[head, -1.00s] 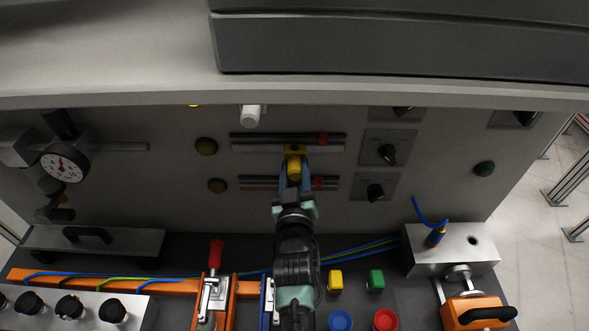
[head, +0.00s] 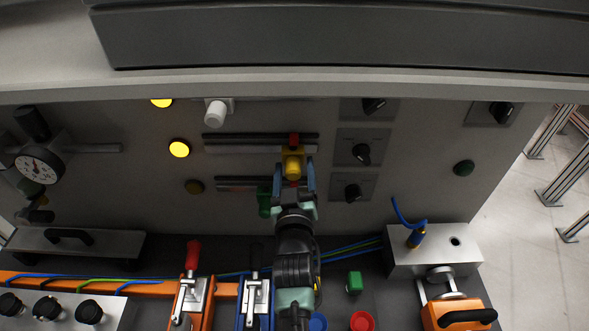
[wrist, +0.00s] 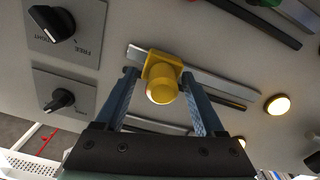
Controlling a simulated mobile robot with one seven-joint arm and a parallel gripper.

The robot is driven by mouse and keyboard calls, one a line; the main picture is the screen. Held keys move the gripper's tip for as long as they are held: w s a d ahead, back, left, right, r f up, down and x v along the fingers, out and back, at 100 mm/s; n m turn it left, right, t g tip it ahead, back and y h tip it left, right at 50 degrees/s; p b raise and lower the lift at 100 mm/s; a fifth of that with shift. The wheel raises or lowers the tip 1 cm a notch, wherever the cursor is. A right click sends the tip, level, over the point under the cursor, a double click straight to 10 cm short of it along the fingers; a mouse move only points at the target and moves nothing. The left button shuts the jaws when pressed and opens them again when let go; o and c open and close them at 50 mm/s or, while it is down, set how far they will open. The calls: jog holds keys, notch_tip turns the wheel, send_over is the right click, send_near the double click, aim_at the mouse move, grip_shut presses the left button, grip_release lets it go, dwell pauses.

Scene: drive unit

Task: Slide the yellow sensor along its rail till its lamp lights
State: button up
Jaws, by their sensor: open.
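The yellow sensor (head: 292,163) sits on its rail (head: 240,148), near the rail's right end and level with a red mark (head: 294,138). In the wrist view the yellow sensor (wrist: 163,85) stands between the two blue fingers of my gripper (wrist: 160,90). My gripper (head: 293,174) is open, with one finger on each side of the sensor; whether either finger touches it I cannot tell. The round lamp (head: 179,148) left of this rail is lit yellow, and a lit lamp (wrist: 278,104) shows in the wrist view.
A green sensor (head: 264,200) is on the lower rail, partly hidden by my gripper; the lamp (head: 194,187) beside that rail is dark. Another lit lamp (head: 161,103) is higher up. A white fitting (head: 215,113) sticks out above. Rotary knobs (head: 361,153) stand close at right.

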jog(key=shift+a, duration=0.1)
jog(key=s+b, duration=0.2)
jog(key=s, duration=1.1)
dwell(0.3)
